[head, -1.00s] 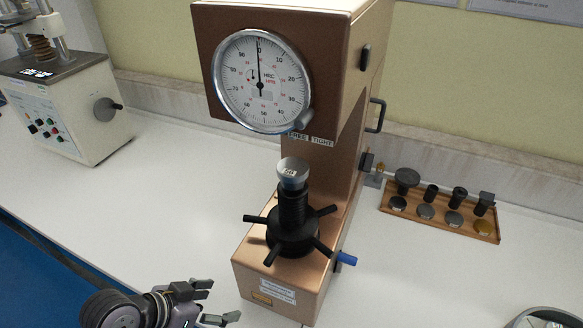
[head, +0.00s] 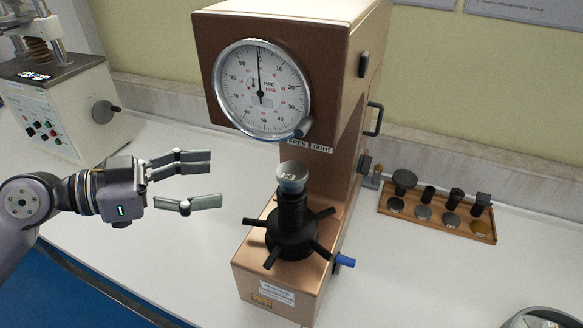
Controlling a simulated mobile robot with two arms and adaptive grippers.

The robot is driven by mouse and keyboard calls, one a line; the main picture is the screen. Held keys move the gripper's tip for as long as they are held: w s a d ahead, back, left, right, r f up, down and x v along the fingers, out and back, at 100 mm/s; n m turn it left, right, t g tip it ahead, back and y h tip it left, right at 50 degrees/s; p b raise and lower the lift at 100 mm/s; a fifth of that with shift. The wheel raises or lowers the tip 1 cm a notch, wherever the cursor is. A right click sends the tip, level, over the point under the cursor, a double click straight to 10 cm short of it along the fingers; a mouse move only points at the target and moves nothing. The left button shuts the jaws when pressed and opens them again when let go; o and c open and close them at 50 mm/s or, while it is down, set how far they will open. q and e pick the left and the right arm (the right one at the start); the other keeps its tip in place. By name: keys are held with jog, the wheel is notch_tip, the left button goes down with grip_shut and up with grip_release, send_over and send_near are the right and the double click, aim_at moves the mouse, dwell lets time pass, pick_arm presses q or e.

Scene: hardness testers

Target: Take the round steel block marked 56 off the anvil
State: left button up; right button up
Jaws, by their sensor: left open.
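The round steel block (head: 291,176) lies flat on top of the black anvil post (head: 292,212) of the copper-brown hardness tester (head: 345,110). Its top mark is too small to read surely. My left gripper (head: 216,182) is left of the block at about the same height in the picture. Its two fingers are apart, point right toward the block, and hold nothing. A clear gap lies between fingertips and block. My right gripper is not in view.
A black spoked handwheel (head: 290,238) surrounds the post below the block. The dial housing overhangs above. A wooden tray (head: 440,222) with several discs and black fittings lies at right. Another tester (head: 60,105) stands at far left. The white bench between is clear.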

pick_arm(q)
jog(key=p, duration=0.5)
send_near(287, 172)
jog(key=r+x, duration=0.1)
jog(key=x, duration=0.4)
jog(key=shift+w+d+f, duration=0.25)
jog(key=shift+w+f, duration=0.05)
jog(key=shift+f, duration=0.2)
jog(key=p+x, duration=0.3)
jog(key=x, duration=0.1)
jog(key=shift+d+f, duration=0.1)
jog(key=shift+d, duration=0.2)
jog(key=shift+w+d+f, duration=0.15)
jog(key=shift+d+f, duration=0.1)
jog(key=shift+d, duration=0.15)
jog(key=shift+a, duration=0.1)
jog(key=shift+c, duration=0.6)
jog(key=c, duration=1.3)
jog(key=shift+c, duration=0.6)
jog(key=shift+r, duration=0.1)
